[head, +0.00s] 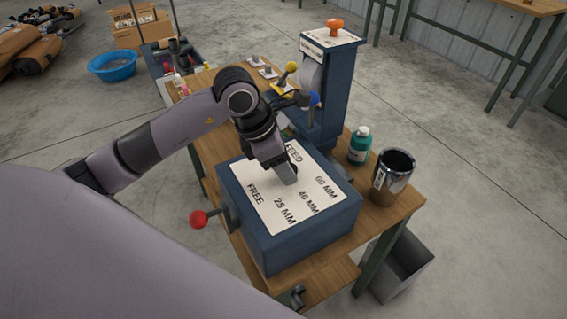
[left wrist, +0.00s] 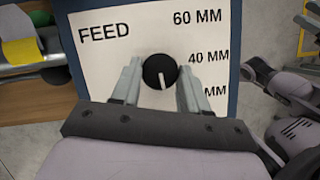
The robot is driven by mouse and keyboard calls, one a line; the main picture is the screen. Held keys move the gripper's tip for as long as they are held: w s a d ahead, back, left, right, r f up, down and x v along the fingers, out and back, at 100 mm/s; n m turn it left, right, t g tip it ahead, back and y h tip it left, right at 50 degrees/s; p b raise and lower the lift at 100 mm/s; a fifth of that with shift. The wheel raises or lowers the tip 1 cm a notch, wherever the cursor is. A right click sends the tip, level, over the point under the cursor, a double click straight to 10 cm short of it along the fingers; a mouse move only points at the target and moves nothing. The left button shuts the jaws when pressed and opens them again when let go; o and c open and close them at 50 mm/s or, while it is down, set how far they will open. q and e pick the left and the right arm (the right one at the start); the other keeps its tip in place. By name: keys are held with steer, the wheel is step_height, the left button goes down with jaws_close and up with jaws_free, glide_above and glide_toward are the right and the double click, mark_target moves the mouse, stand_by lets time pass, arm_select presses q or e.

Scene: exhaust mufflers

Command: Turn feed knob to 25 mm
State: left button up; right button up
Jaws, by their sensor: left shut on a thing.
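The feed knob (left wrist: 160,71) is black and round with a white pointer line, and shows in the left wrist view on a white label plate (left wrist: 100,55). The plate reads FEED, 60 MM and 40 MM, with a partly covered MM mark below. The pointer line points toward the bottom of that view, not at the 40 MM mark. My left gripper (left wrist: 155,82) is shut on the knob, one finger on each side. In the head view my left gripper (head: 285,174) hides the knob; 25 MM and FREE show there on the blue feed box (head: 310,235).
A red-ball lever (head: 198,219) sticks out of the box's left side. A teal bottle (head: 359,145) and a metal can (head: 392,178) stand to its right. A blue machine column (head: 323,90) with an orange knob rises behind. A grey bin (head: 405,265) stands on the floor.

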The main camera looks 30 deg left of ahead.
arm_select(q)
steer(key=n+t+y+b, duration=0.1)
steer(key=n, duration=0.2)
steer(key=shift+d+n, duration=0.15)
steer(key=shift+n, duration=0.25)
steer(key=shift+s+d+n+t+y+b, duration=0.15)
steer(key=shift+n+y+b, duration=0.25)
steer(key=shift+n, duration=0.55)
steer(key=shift+w+a+n+t+y+b, duration=0.15)
steer(key=shift+n+y+b, duration=0.25)
steer(key=shift+n, duration=0.55)
steer(key=shift+d+r, duration=0.1)
steer(key=o, duration=1)
steer(key=shift+s, duration=0.1)
steer(key=shift+o, duration=0.2)
steer(key=v, duration=0.7)
